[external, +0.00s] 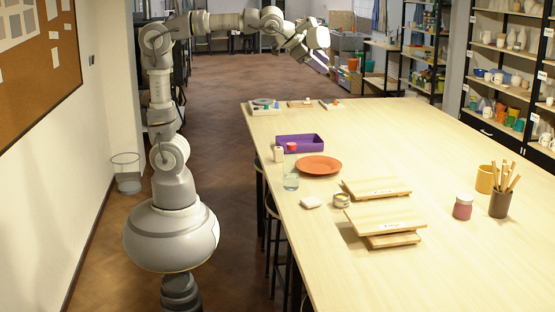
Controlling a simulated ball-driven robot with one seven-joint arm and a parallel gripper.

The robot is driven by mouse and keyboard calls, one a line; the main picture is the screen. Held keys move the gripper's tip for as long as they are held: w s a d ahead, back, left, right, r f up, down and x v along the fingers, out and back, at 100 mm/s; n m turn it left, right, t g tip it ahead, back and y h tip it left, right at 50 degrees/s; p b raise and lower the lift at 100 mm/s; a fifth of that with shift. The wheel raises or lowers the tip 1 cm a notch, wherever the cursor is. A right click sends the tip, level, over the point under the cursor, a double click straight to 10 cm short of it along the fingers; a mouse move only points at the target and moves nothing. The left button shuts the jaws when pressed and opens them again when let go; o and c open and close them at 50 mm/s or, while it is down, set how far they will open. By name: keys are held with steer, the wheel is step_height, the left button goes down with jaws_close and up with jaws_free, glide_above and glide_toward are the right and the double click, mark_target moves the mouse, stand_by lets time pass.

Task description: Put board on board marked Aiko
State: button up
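Two groups of pale wooden boards lie on the long table. The rear board (378,186) has a small white label on its front edge and sits slightly raised off the table. The front board (384,217) also has a small label and rests on another board (394,241) that sticks out below it. The label writing is too small to read, so I cannot tell which is marked Aiko. My gripper (318,62) is high beyond the table's far left end, well away from the boards. Its fingers are too small and unclear to judge.
Left of the boards are a small tin (341,201), a white block (311,203), a glass (291,180), an orange plate (318,165) and a purple tray (300,143). A pink jar (462,207), yellow mug (486,179) and brush pot (500,204) stand right. The table's far right is clear.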

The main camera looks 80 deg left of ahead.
steer(key=s+r+n+t+h, duration=0.1)
steer(key=s+r+n+t, duration=0.1)
steer(key=r, duration=0.7)
steer(key=s+a+r+n+t, duration=0.1)
steer(key=s+r+n+t, duration=0.2)
steer(key=r, duration=0.6)
steer(key=shift+s+a+r+n+h, duration=0.2)
steer(key=shift+s+r+n+h, duration=0.2)
steer(key=shift+s+n, duration=0.25)
